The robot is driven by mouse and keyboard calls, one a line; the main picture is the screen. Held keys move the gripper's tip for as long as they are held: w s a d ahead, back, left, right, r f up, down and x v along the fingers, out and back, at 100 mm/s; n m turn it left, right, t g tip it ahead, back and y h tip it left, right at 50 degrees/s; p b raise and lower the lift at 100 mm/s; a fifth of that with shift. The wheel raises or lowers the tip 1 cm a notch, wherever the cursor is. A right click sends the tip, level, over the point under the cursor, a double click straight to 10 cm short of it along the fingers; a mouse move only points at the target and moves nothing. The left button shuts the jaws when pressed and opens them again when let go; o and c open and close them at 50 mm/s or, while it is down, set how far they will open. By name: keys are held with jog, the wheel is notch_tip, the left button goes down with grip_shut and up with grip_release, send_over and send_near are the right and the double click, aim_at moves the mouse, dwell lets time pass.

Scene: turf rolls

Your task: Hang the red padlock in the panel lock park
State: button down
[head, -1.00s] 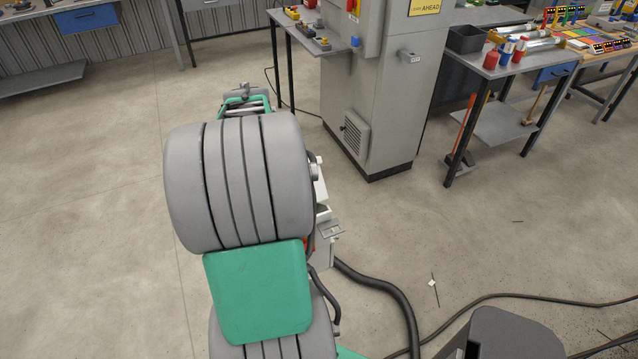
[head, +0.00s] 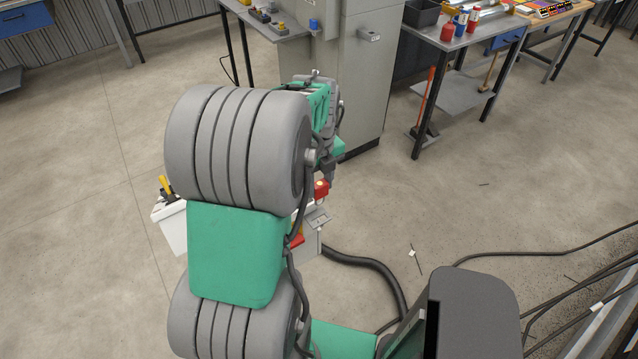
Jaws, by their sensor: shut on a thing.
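My gripper (head: 326,172) hangs below the wrist, right of my large grey arm joint. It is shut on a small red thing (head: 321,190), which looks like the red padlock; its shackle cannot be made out. It is held in the air, in front of the cabinet and apart from it. The grey panel cabinet (head: 357,85) stands behind my forearm. A small bracket with a pale label (head: 369,37) sticks out of its front; it may be the panel lock park, but the label cannot be read.
A side shelf (head: 270,28) with small parts adjoins the cabinet's left. A workbench (head: 455,42) with a dark bin (head: 421,13) and red and blue containers stands to the right. A black hose (head: 375,268) and cables lie on the floor. Open floor lies right of my arm.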

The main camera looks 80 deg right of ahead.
aim_at(319, 192)
jog(key=shift+f+b, duration=2)
jog(key=shift+f, duration=0.95)
jog(key=shift+f+b, duration=1.65)
jog(key=shift+f, duration=0.9)
jog(key=c, duration=0.8)
grip_release()
notch_tip(319, 192, up, 8)
jog(key=shift+f+b, duration=0.1)
jog(key=shift+b, duration=0.4)
